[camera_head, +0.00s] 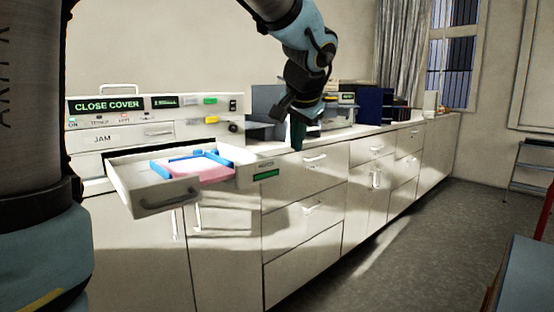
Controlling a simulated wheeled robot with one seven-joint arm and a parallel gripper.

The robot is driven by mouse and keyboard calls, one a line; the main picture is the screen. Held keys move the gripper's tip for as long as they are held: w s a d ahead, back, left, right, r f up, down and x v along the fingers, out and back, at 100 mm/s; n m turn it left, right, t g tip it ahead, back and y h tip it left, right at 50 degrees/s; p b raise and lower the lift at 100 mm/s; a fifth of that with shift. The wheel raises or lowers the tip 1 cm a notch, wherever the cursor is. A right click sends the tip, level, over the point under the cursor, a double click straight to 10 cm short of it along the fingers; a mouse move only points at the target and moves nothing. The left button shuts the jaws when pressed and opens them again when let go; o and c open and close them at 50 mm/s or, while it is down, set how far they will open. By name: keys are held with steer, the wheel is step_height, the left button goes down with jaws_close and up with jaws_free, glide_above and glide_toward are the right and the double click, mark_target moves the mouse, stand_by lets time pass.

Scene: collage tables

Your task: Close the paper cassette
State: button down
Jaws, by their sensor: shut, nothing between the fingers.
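The paper cassette (152,195) is a white drawer pulled far out of the printer at the left of the head view. Its front has a handle and faces toward me. Pink paper (205,175) and blue guides (160,169) lie inside it. The printer (130,110) above it has a lit panel reading "CLOSE COVER" and a part marked "JAM". My gripper (298,138) hangs pointing down to the right of the cassette, over the counter's front edge. It is shut and empty, apart from the cassette.
White cabinets (310,210) with drawers and handles run along under the counter. Dark blue boxes and other equipment (372,106) stand farther along it. The grey floor (400,250) in front is open. A blue-topped table (525,275) is at the lower right, with a step ladder (532,165) behind.

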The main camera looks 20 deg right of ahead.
steer(key=w+f+p, duration=0.3)
steer(key=w+f, duration=0.4)
steer(key=w, duration=0.3)
steer(key=shift+a+f, duration=0.15)
steer(key=shift+f, duration=0.25)
steer(key=shift+w, duration=0.15)
